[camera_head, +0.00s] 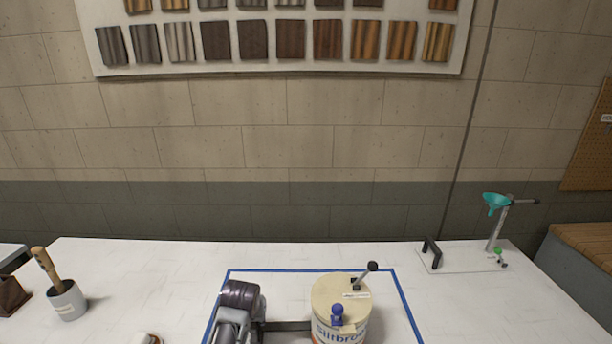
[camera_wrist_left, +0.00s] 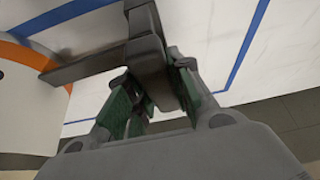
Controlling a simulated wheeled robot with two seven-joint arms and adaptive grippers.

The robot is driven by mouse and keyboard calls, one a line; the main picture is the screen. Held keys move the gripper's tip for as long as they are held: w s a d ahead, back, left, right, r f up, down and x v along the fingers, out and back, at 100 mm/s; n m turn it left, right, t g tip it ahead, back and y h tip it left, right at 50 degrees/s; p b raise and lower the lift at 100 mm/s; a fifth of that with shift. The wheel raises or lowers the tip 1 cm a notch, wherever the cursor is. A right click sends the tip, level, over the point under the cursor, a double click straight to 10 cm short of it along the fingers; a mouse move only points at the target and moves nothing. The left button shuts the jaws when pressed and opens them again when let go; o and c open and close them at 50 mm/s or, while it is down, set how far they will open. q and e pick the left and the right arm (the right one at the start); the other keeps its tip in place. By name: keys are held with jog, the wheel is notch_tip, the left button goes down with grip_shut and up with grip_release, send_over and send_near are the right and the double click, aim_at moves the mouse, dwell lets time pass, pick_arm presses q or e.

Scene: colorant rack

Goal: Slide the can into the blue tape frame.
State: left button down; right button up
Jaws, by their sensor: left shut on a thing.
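The can (camera_head: 336,294) is cream, with blue lettering, a blue knob and a black-tipped lever on top. It stands at the front of the table, and its base is cut off by the picture edge. The blue tape frame (camera_head: 290,270) shows its far, left and right sides around the can. The near side is out of the head view. My left gripper (camera_head: 236,318) is left of the can. In the left wrist view my left gripper (camera_wrist_left: 152,92) is shut on a dark grey handle (camera_wrist_left: 145,40), joined by a bar to the can (camera_wrist_left: 20,85).
A grey pot (camera_head: 68,302) with a wooden-handled tool stands at the left. A white plate (camera_head: 465,258) with a black handle and teal funnel stand is at the back right. The table behind the frame is clear. A sample board (camera_head: 280,68) hangs on the wall.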

pick_arm(q)
jog(key=shift+w, duration=2.2)
jog(key=w, duration=0.6)
jog(key=shift+w, duration=0.25)
dwell(0.9)
jog(key=c, duration=1.2)
grip_release()
jog(key=shift+v, duration=6)
